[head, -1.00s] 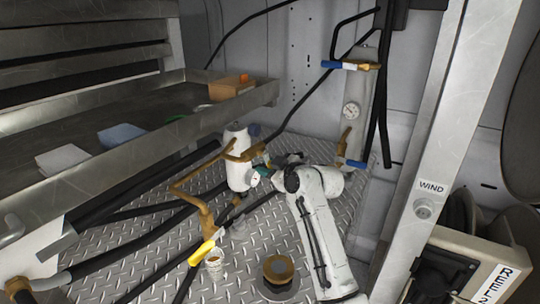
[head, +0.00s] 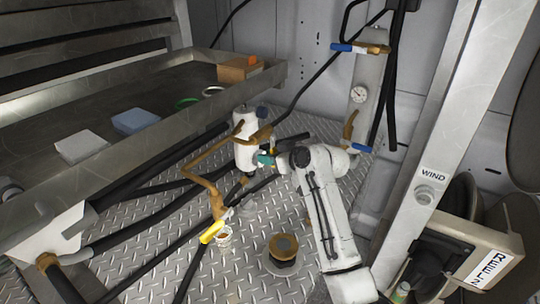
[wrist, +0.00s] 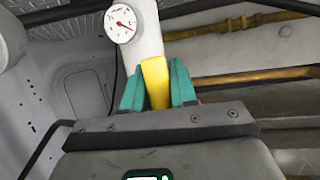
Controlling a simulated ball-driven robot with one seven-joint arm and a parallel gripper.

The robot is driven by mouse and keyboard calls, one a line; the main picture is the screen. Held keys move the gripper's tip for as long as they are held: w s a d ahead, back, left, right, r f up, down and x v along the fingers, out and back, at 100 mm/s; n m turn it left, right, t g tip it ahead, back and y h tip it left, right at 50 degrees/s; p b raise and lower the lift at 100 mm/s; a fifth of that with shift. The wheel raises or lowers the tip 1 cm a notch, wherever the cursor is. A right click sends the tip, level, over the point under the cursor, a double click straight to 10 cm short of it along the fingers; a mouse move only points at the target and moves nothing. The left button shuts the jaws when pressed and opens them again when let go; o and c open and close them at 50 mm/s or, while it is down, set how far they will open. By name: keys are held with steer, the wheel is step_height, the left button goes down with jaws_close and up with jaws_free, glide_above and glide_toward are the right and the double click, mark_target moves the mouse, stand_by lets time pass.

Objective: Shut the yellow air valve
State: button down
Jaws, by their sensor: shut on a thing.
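My gripper (head: 265,158) is beside the white cylinder (head: 244,155) on the brass pipework. In the wrist view its teal fingers (wrist: 157,88) are closed on a yellow valve handle (wrist: 155,80), which stands upright between them. A bit of this yellow handle (head: 273,147) shows by the gripper in the head view; the valve body is hidden. Another yellow lever (head: 211,233) sits lower on the brass pipe, apart from the gripper, slanting down to the left. A round gauge (wrist: 121,24) is on the white cylinder, just left of the fingers in the wrist view.
Black hoses (head: 130,225) cross the tread-plate floor on the left. A round brass-topped fitting (head: 283,248) stands near my arm. Two blue-handled valves are by the wall, one upper (head: 350,47) and one lower (head: 357,147). A metal tray (head: 80,178) and a white post (head: 425,130) flank the space.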

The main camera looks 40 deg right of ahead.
steer(key=shift+f, duration=0.1)
steer(key=c, duration=1)
jaws_free()
steer(key=shift+s, duration=0.1)
steer(key=b+v, duration=0.1)
steer(key=v, duration=0.9)
steer(key=shift+s+b, duration=0.3)
steer(key=shift+b, duration=0.1)
